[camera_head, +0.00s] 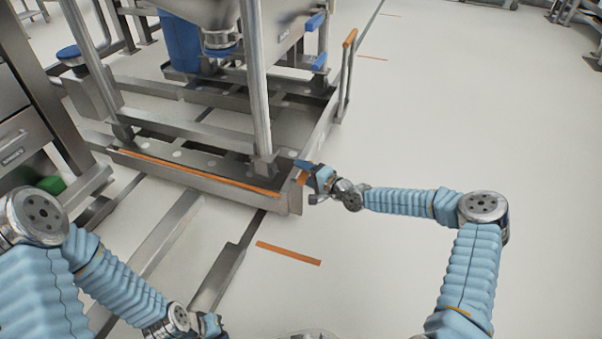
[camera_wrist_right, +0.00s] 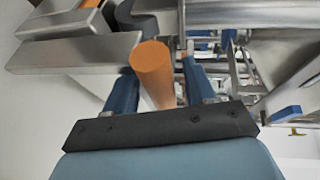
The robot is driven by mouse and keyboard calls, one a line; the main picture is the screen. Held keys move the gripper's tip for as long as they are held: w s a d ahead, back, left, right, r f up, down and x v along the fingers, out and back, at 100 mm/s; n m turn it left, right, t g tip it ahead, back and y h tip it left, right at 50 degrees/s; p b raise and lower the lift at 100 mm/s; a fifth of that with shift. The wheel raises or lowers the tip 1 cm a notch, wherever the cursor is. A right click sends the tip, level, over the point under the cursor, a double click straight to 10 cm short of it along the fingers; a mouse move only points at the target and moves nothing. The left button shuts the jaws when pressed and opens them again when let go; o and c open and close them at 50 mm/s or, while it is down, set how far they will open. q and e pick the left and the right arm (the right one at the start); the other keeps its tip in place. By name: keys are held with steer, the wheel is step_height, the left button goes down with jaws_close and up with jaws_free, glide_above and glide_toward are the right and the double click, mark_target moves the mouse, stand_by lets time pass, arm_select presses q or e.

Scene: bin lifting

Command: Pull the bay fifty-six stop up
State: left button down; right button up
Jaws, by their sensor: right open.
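The stop is a handle with an orange end (camera_wrist_right: 152,62) and a pale shaft, seen in the right wrist view between the two blue fingers of my right gripper (camera_wrist_right: 160,78). The fingers are open, with a gap showing on the right side of the handle; contact on the left is unclear. In the head view the stop's orange part (camera_head: 302,178) shows at the near right corner of the low metal frame (camera_head: 292,203), with my right gripper (camera_head: 308,171) at it. My left gripper (camera_head: 212,325) is low at the bottom edge, far from the stop; its jaws are unclear.
A bin on metal legs (camera_head: 257,90) stands over the frame. Another orange-topped upright handle (camera_head: 349,40) is at the frame's far right corner. A drawer cabinet (camera_head: 25,135) is at left. Floor rails run under the frame; an orange floor mark (camera_head: 288,252) lies in front.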

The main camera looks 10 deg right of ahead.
steer(key=shift+w+a+f, duration=0.15)
steer(key=shift+w+a, duration=0.25)
steer(key=shift+w, duration=0.1)
jaws_close()
